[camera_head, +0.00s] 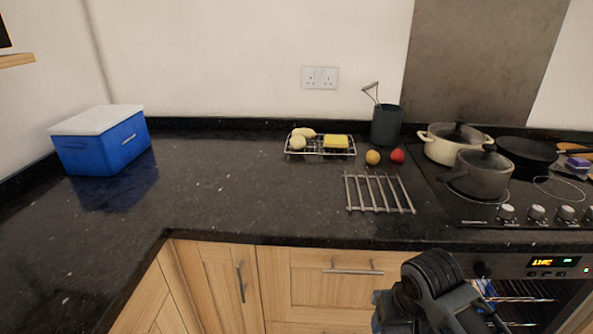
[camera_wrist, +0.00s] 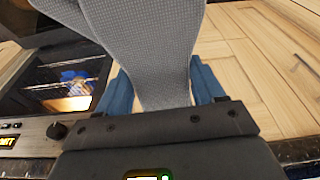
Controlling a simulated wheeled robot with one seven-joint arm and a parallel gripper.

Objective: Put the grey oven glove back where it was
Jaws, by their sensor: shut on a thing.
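In the wrist view, a grey textured oven glove (camera_wrist: 147,45) lies between the two blue fingers of my gripper (camera_wrist: 165,85). The gripper is shut on the glove, which reaches up past the top edge of the picture. Wooden cupboard fronts show behind the glove, with the oven at its left. In the head view, my arm's end is low at the right of centre, in front of the drawer and beside the oven. The fingers and the glove are hidden there.
The oven (camera_head: 535,295) has a lit display. The drawer handle (camera_head: 353,271) is close by. On the dark worktop (camera_head: 235,190) are a metal trivet (camera_head: 379,193), a wire rack (camera_head: 320,150), a blue cool box (camera_head: 103,143) and pans on the hob. The worktop's middle left is clear.

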